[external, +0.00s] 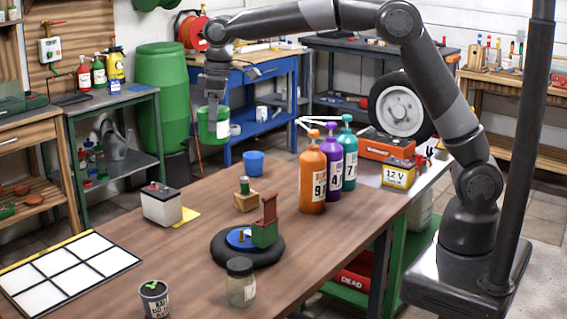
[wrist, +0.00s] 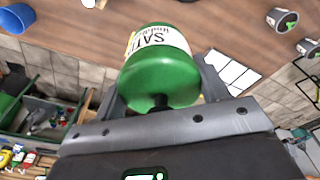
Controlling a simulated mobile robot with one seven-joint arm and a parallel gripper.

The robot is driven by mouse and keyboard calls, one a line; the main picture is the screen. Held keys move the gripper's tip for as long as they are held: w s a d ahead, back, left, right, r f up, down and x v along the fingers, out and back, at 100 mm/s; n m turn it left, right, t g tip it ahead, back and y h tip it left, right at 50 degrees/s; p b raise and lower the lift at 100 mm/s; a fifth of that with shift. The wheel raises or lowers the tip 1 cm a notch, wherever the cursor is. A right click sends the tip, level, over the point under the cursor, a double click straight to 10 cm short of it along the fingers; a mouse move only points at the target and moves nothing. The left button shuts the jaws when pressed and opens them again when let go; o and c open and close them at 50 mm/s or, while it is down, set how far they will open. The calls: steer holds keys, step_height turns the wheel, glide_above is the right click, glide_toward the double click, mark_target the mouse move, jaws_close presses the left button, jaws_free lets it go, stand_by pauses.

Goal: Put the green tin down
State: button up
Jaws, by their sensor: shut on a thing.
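The green tin (external: 213,126) with a white label is held by my gripper (external: 216,98) in the external view. It hangs in the air at the far edge of the wooden table (external: 340,215), apart from the tabletop. In the wrist view the tin (wrist: 162,75) lies between the two fingers of my gripper (wrist: 160,98), with its green end towards the camera and its label towards the table. The fingers are shut on it. Part of the tin is hidden behind the gripper in the external view.
A white-squared board (external: 70,268) lies at the table's left.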

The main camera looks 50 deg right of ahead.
steer(key=s+a+f+n, duration=0.2)
steer(key=a+f+n, duration=0.1)
steer(key=a, duration=1.2)
step_height(320, 180, down, 11)
steer(key=a, duration=0.1)
steer(key=shift+s+a+f, duration=0.4)
steer(key=shift+a+f, duration=1.45)
steer(key=shift+s+a+f, duration=0.4)
steer(key=shift+a+f, duration=1.5)
steer(key=shift+s+a+f, duration=0.4)
steer(key=shift+a+f, duration=1.45)
steer(key=shift+f, duration=0.15)
steer(key=o, duration=1.3)
step_height(320, 180, up, 12)
steer(key=d, duration=0.1)
steer(key=shift+s, duration=0.45)
